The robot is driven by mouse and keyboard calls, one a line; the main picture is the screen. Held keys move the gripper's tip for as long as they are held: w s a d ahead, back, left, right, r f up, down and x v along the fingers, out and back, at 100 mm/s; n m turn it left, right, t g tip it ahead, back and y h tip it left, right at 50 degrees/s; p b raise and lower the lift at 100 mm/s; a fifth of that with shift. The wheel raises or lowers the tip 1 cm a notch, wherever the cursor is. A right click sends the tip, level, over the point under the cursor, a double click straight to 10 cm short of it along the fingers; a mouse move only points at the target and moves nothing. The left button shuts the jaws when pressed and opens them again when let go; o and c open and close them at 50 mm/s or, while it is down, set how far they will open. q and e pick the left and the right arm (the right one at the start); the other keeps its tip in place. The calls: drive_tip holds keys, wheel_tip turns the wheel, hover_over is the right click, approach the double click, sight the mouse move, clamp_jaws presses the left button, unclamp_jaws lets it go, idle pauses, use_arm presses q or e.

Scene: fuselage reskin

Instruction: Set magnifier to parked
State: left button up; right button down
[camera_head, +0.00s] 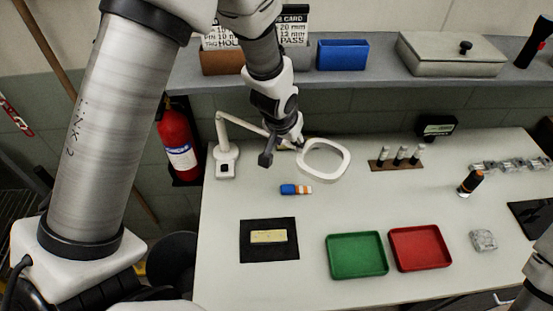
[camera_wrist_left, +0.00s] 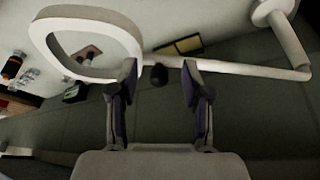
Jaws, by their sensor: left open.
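The magnifier is a white ring (camera_head: 345,157) on a jointed white arm, with its base (camera_head: 227,162) at the back left of the table. The ring is out to the right of the base, above the table. My left gripper (camera_head: 283,150) is open at the ring's left side, near where the arm meets it. In the left wrist view the ring (camera_wrist_left: 134,38) is at upper left, and the arm (camera_wrist_left: 245,70) runs behind the open fingers (camera_wrist_left: 159,76). A small dark round thing (camera_wrist_left: 159,75) shows between the fingertips. Contact cannot be told. My right gripper is out of view.
A blue-and-orange item (camera_head: 296,189) lies in front of the ring. Nearer are a black mat (camera_head: 249,252) with a yellow block, a green tray (camera_head: 357,272) and a red tray (camera_head: 420,264). A rack (camera_head: 384,166) stands right of the ring; a shelf (camera_head: 375,82) runs behind.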

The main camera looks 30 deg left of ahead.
use_arm(q)
drive_tip(key=s, duration=0.9)
drive_tip(key=shift+s+d, duration=0.2)
drive_tip(key=shift+d, duration=0.05)
